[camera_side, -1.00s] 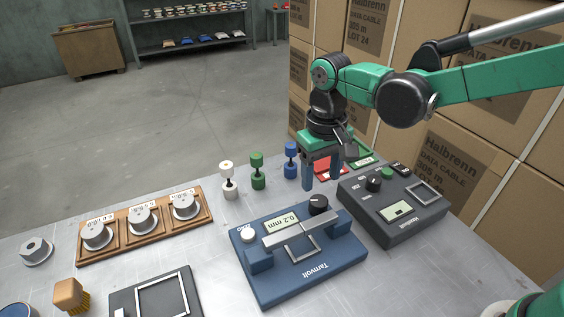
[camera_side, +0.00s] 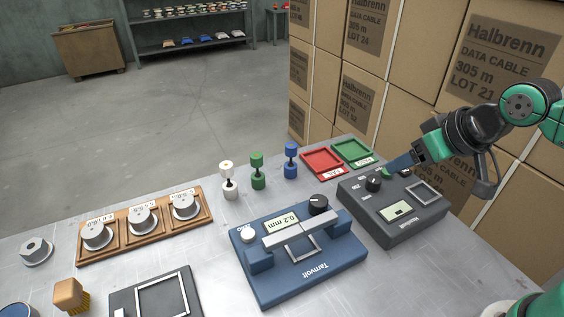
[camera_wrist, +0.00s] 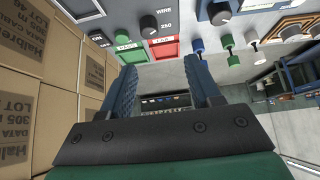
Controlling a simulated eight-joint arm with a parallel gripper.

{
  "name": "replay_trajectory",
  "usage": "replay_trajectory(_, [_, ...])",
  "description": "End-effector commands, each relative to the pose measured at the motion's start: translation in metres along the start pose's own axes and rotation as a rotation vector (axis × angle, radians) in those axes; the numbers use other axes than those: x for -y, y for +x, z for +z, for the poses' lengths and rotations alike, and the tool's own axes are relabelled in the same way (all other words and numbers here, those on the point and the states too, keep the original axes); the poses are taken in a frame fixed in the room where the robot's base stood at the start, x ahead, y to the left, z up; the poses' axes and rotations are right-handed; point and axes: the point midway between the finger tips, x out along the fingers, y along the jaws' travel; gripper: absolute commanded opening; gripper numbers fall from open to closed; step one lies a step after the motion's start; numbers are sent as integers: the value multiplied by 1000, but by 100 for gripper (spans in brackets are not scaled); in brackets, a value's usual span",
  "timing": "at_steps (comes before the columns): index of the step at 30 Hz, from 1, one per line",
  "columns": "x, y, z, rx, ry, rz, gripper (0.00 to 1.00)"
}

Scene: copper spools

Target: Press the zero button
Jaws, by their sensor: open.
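The zero button is a white round cap (camera_side: 248,235) at the left end of the blue Tarnvolt gauge (camera_side: 315,275), whose display reads 0.2 mm. Nothing touches the button in the side view; I cannot make it out in the wrist view. My gripper (camera_side: 397,165) is tilted, well to the right of the button, with its blue fingers close to the green button (camera_side: 386,173) on the dark grey box (camera_side: 405,228). Contact there cannot be told. In the wrist view my gripper (camera_wrist: 163,85) has its fingers apart, with nothing between them.
White, green and blue spools (camera_side: 258,172) stand behind the gauge. A red tray (camera_side: 322,162) and a green tray (camera_side: 352,151) lie at the back. A wooden rack (camera_side: 147,229) with metal weights is at left. Stacked cartons (camera_side: 490,60) rise behind the table.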

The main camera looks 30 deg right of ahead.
Motion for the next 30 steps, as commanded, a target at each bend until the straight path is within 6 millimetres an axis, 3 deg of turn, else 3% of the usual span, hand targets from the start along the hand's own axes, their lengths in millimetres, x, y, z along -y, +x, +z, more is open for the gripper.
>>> replay_trajectory(12, [0, 0, 1, -5, 0, 1, 57])
replay_trajectory(13, [0, 0, 1, -5, 0, 1, 54])
replay_trajectory(18, [0, 0, 1, -5, 0, 1, 6])
replay_trajectory(19, [0, 0, 1, -4, 0, 1, 0])
replay_trajectory(30, [0, 0, 1, -4, 0, 1, 0])
